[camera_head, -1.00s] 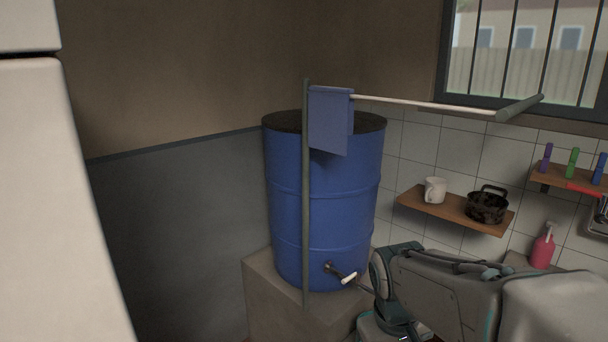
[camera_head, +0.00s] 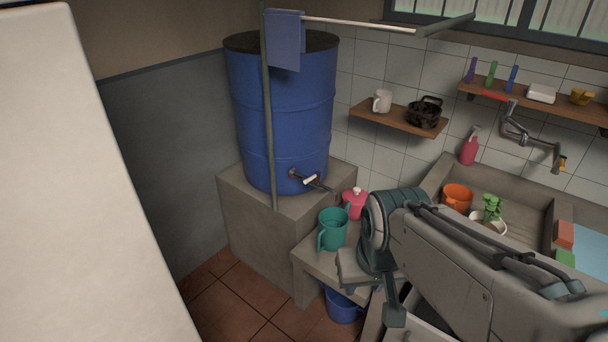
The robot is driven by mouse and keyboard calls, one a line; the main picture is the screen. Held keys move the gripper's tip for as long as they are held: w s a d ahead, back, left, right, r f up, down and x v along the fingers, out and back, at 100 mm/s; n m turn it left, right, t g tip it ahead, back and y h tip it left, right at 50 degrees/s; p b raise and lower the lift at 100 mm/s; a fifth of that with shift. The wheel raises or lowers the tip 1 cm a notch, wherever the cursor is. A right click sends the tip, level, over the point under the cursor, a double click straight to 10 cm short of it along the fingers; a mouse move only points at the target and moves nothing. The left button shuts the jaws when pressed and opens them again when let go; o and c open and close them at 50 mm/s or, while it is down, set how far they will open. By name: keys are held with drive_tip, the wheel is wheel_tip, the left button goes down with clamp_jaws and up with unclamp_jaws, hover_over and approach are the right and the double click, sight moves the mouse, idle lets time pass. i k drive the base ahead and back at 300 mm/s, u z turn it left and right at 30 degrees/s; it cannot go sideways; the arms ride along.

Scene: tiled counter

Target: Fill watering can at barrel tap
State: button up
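The blue barrel (camera_head: 285,120) stands on a concrete block (camera_head: 255,225). Its tap (camera_head: 308,181), with a pale lever, sticks out low on the front right. A teal can with a handle at its left (camera_head: 333,232), seemingly the watering can, stands upright on a lower ledge (camera_head: 312,262) below and right of the tap. I cannot see into it. My gripper (camera_head: 378,292) hangs downward just right of the teal can, with a visible gap to it. The arm partly hides the gripper and I cannot tell whether it is open.
A pink container (camera_head: 354,204) stands behind the teal can, close to my wrist. A blue bucket (camera_head: 342,305) is on the floor below the ledge. The stone sink (camera_head: 515,235) is at right. A green pole (camera_head: 267,120) rises in front of the barrel.

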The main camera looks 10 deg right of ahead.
sight(317, 174)
drive_tip(key=u, duration=0.55)
drive_tip(key=i, duration=1.2)
drive_tip(key=z, duration=0.3)
